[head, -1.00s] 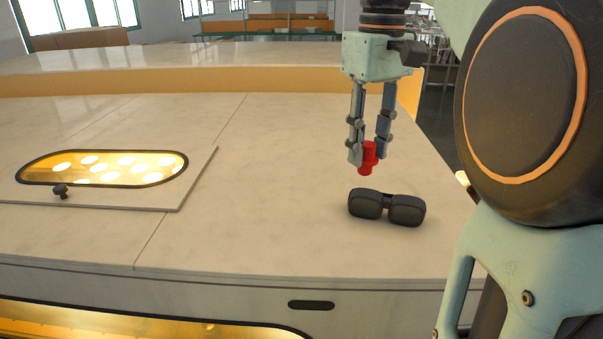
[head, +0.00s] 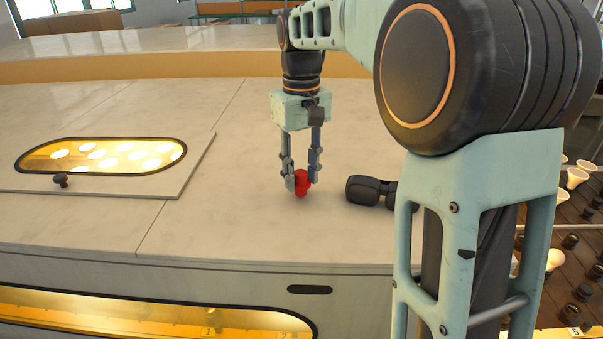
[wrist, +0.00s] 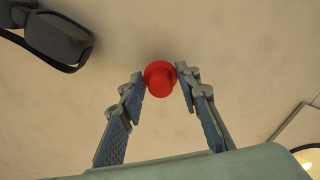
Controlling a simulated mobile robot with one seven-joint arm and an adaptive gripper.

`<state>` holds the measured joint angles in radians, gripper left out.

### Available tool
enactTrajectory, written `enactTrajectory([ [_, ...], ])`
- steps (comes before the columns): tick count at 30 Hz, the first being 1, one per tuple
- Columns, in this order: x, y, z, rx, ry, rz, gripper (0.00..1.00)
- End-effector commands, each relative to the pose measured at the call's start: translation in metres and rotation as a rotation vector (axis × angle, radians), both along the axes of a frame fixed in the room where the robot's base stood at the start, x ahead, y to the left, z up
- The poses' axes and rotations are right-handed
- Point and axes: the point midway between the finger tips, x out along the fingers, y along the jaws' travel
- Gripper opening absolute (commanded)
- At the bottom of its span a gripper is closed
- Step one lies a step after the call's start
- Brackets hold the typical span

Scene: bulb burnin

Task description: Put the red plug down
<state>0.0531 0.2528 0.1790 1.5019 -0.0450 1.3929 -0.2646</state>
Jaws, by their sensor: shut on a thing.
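The red plug (head: 302,180) is between the fingertips of my gripper (head: 302,183), which is shut on it. In the head view the plug is low over the pale countertop (head: 240,225); I cannot tell whether its lower end touches the surface. In the wrist view the red plug (wrist: 160,79) shows its round end between the two fingertips of my gripper (wrist: 160,82), with the bare countertop (wrist: 230,50) behind it.
Dark goggles (head: 366,190) lie just right of the plug, partly hidden by my arm. A lid panel with a lit window (head: 200,165) and a dark knob (head: 60,180) lies at left. Several bulbs (head: 577,176) stand at far right. The counter between panel and plug is clear.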

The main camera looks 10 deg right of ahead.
Motion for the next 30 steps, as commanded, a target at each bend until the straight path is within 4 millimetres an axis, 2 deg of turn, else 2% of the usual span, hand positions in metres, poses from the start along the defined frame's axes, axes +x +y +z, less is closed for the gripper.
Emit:
enactTrajectory([
  [12, 0.0, 0.0, -0.006, 0.0, -0.002, 0.0, 0.12],
  [13, 0.0, 0.0, -0.005, 0.0, -0.002, 0.0, 0.34],
  [17, 0.0, 0.0, -0.005, 0.0, -0.002, 0.0, 0.48],
  [25, 0.0, 0.0, -0.004, 0.0, -0.002, 0.0, 0.48],
  [30, 0.001, 0.0, 0.01, 0.0, -0.004, 0.0, 0.48],
])
